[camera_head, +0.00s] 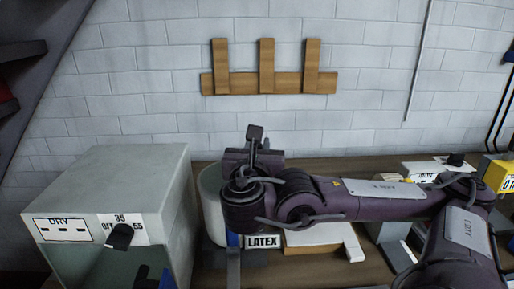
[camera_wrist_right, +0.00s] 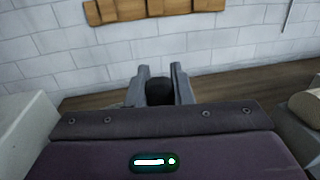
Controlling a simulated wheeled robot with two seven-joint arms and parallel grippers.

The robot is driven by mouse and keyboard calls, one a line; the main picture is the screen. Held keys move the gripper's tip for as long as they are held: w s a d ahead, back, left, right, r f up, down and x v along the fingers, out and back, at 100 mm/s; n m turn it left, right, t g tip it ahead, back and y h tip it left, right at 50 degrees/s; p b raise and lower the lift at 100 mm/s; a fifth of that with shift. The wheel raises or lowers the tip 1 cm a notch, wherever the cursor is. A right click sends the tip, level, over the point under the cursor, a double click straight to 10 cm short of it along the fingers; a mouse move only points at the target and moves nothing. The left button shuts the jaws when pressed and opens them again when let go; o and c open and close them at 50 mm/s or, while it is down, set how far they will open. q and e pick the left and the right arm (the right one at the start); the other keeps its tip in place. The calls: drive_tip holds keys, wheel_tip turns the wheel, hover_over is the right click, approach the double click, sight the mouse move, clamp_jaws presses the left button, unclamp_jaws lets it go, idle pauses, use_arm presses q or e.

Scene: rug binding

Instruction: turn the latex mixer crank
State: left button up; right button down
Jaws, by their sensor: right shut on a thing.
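The latex mixer is a pale rounded drum (camera_head: 211,205) with a LATEX label (camera_head: 263,242) at its front, on the wooden bench. My right arm reaches in from the right across it and hides most of its top. My right gripper (camera_head: 254,142) is above the drum. In the right wrist view my right gripper (camera_wrist_right: 160,82) is shut on a black knob (camera_wrist_right: 160,93), which sits between its two grey fingers. The knob appears to be the crank's handle; the rest of the crank is hidden. My left gripper is not clearly in view.
A grey DRY box (camera_head: 120,185) with a black dial (camera_head: 119,236) stands close on the left. A white board (camera_head: 318,238) lies right of the label. A white device (camera_head: 436,170) and a yellow box (camera_head: 497,173) stand at right. A wooden rack (camera_head: 268,83) hangs on the wall behind.

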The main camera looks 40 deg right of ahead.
drive_tip(key=shift+s+m+g+h, duration=0.1)
drive_tip(key=shift+m+g+h, duration=0.2)
drive_tip(key=shift+g, duration=0.1)
drive_tip(key=c, duration=1.3)
unclamp_jaws()
